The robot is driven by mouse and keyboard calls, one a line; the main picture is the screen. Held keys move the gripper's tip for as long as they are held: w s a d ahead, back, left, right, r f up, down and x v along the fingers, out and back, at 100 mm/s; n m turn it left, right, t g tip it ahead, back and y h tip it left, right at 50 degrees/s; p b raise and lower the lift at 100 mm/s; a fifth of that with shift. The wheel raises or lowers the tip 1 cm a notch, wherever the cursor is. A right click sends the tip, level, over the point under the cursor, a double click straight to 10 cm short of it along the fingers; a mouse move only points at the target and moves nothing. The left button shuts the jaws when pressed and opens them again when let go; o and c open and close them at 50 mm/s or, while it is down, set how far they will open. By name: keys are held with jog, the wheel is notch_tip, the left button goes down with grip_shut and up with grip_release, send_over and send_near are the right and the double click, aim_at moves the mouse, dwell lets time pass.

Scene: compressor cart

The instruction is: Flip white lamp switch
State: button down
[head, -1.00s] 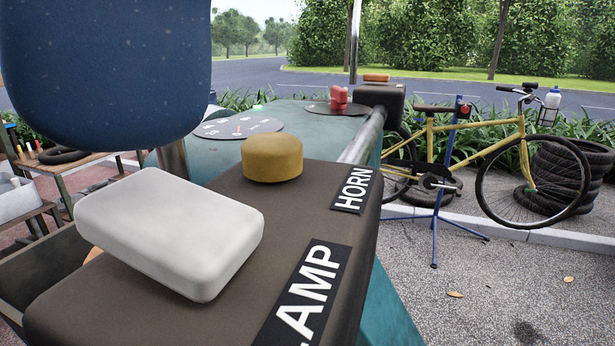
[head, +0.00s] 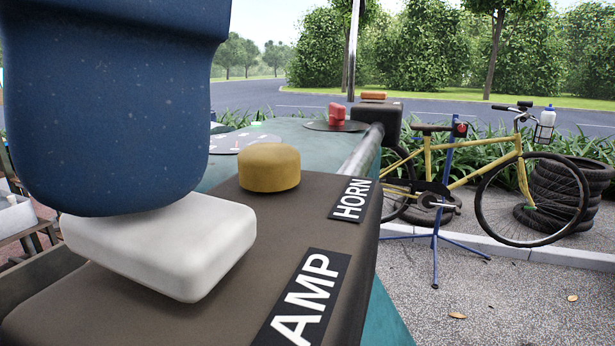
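The white lamp switch (head: 185,262) is a broad, rounded rocker on a dark brown box (head: 225,310), at the lower left of the head view. A label reading "AMP" (head: 305,295), its first part cut off by the picture edge, lies to its right. A large speckled dark blue part, which I take for my gripper (head: 125,190), comes down over the switch's far left part and appears to touch its top. It hides that part of the switch. Only one blue mass shows, so the opening between fingers cannot be seen.
A round yellow button (head: 269,167) stands behind the switch, near the "HORN" label (head: 351,199). A metal rail (head: 362,152) and a red knob (head: 337,113) lie beyond on the teal cart.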

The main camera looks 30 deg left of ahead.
notch_tip(320, 180, up, 7)
jog(key=p, duration=0.4)
dwell(0.4)
jog(key=shift+f, duration=0.1)
dwell(0.4)
